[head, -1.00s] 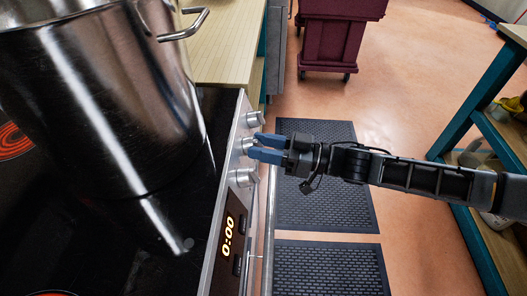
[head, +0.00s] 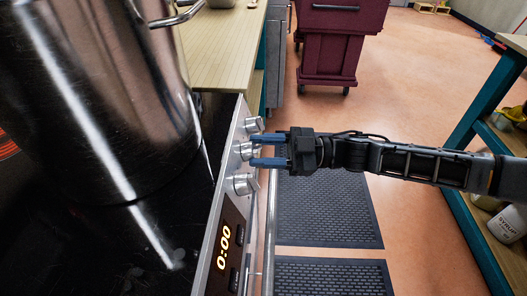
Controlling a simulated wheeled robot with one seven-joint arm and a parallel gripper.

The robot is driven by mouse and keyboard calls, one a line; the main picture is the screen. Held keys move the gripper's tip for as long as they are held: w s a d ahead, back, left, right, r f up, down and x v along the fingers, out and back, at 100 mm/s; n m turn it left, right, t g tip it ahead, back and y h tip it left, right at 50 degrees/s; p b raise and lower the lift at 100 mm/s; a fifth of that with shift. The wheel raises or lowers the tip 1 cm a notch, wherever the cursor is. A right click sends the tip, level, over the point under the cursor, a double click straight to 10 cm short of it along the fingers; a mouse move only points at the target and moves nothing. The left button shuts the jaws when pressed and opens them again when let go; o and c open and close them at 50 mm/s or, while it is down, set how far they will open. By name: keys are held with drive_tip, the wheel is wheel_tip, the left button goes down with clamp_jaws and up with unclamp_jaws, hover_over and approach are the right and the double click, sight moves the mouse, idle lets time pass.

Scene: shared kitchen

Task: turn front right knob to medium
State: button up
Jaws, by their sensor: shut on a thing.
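The stove's front panel (head: 233,192) carries silver knobs in a row: a far knob (head: 254,124), a middle knob (head: 243,151) and a near knob (head: 245,184). Which one is the front right knob is not marked legibly. My gripper (head: 253,151) reaches in from the right with its two blue fingers on either side of the middle knob, shut on it. The fingers partly hide the knob, and its pointer position cannot be read.
A large steel pot (head: 110,100) stands on the black cooktop (head: 150,235). The panel's display (head: 224,247) reads 0:00. A wooden counter (head: 222,50) lies beyond the stove. Dark mats (head: 325,212) cover the floor; a maroon cart (head: 335,45) and a shelf (head: 490,100) stand farther off.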

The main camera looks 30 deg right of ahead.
drive_tip(key=shift+r, duration=0.1)
idle(0.3)
drive_tip(key=o, duration=1.1)
drive_tip(key=shift+c, duration=0.2)
drive_tip(key=v, duration=0.7)
drive_tip(key=shift+s+d+b, duration=0.2)
drive_tip(key=shift+d+b, duration=0.2)
